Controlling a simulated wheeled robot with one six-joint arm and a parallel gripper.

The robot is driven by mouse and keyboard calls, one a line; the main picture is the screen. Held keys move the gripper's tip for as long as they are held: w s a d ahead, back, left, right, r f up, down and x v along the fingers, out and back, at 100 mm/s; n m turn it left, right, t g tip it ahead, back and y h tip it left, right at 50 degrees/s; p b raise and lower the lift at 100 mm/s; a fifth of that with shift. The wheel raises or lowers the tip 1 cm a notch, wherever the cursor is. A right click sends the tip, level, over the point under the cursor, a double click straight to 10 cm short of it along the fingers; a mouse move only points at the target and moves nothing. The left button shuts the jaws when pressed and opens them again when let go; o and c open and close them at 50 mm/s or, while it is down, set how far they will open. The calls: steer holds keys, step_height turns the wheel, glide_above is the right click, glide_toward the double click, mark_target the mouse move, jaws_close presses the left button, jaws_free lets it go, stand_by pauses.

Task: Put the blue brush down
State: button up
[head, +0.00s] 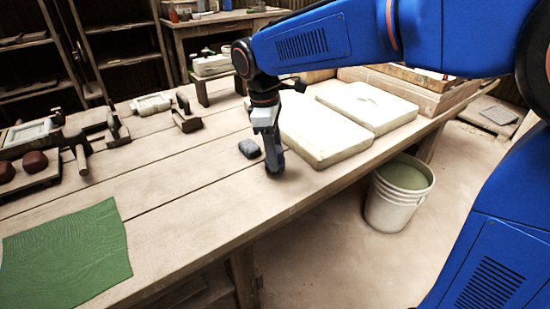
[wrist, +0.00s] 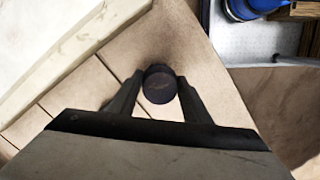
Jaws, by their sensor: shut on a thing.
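My gripper (head: 272,150) points down over the workbench, near its front edge and just left of the front white slab. It is shut on a dark, upright thing, which I take to be the blue brush (head: 275,163). In the head view its lower end is at or very near the bench top; I cannot tell if it touches. In the wrist view the brush (wrist: 160,84) shows as a dark round end between the two fingers (wrist: 158,92). The rest of it is hidden below that end.
A small grey-blue block (head: 250,148) lies just left of my gripper. White slabs (head: 318,130) lie close on the right. A green sheet (head: 68,252) covers the front left; bare bench (head: 180,195) lies between. A white bucket (head: 398,205) stands on the floor.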

steer(key=shift+f, duration=0.9)
steer(key=shift+f, duration=0.15)
steer(key=o, duration=1.2)
steer(key=r, duration=0.4)
steer(key=a+r, duration=0.1)
steer(key=r, duration=0.7)
steer(key=shift+w+a+r, duration=0.1)
steer(key=shift+w+a, duration=0.05)
steer(key=shift+a, duration=0.2)
